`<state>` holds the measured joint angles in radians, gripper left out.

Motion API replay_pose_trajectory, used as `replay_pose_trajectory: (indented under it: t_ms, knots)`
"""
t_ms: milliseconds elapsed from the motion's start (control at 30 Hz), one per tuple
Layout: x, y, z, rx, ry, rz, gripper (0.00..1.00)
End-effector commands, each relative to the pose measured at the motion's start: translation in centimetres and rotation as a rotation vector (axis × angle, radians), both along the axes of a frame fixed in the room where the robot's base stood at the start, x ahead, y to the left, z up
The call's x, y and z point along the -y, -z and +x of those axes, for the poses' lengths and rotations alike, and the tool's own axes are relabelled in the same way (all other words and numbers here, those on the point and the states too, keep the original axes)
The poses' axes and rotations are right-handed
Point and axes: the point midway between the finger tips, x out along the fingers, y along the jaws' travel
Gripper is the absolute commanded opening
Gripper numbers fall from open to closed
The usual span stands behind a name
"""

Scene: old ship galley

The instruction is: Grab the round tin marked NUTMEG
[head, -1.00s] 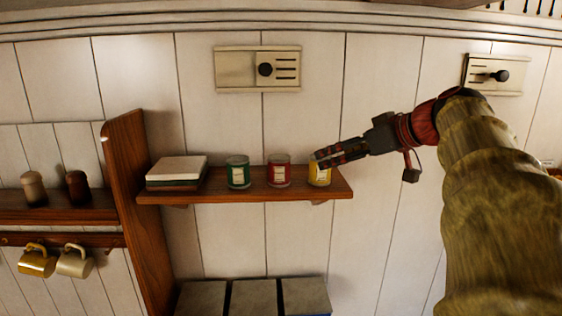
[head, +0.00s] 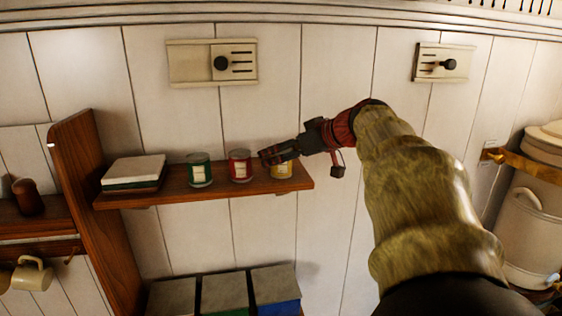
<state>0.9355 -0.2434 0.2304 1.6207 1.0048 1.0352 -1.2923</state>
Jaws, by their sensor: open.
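Three round tins stand in a row on a small wooden shelf (head: 222,190): a green tin (head: 199,171), a red tin (head: 239,166) and a yellow tin (head: 281,171) at the right end. Each has a pale label, but the lettering is too small to read, so I cannot tell which is marked NUTMEG. My gripper (head: 267,156) comes in from the right, open, pointing left. Its fingers cover the upper part of the yellow tin, and their tips lie close to the red tin in the picture. I cannot tell whether they touch either tin.
A stack of flat items (head: 134,173) lies on the shelf's left end beside an upright wooden board (head: 98,200). Bins (head: 224,291) stand below. Vent plates (head: 212,63) are on the wall above. A large pale container (head: 528,225) is at the far right.

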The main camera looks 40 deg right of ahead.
Motion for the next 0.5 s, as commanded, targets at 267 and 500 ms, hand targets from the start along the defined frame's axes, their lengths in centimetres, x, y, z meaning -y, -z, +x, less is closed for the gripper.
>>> replay_pose_trajectory:
  t_ms: [267, 500]
  knots:
    - [0.01, -0.02, -0.03, 0.000, 0.000, 0.000, 0.53]
    - [0.01, -0.03, -0.04, 0.000, 0.000, 0.000, 0.39]
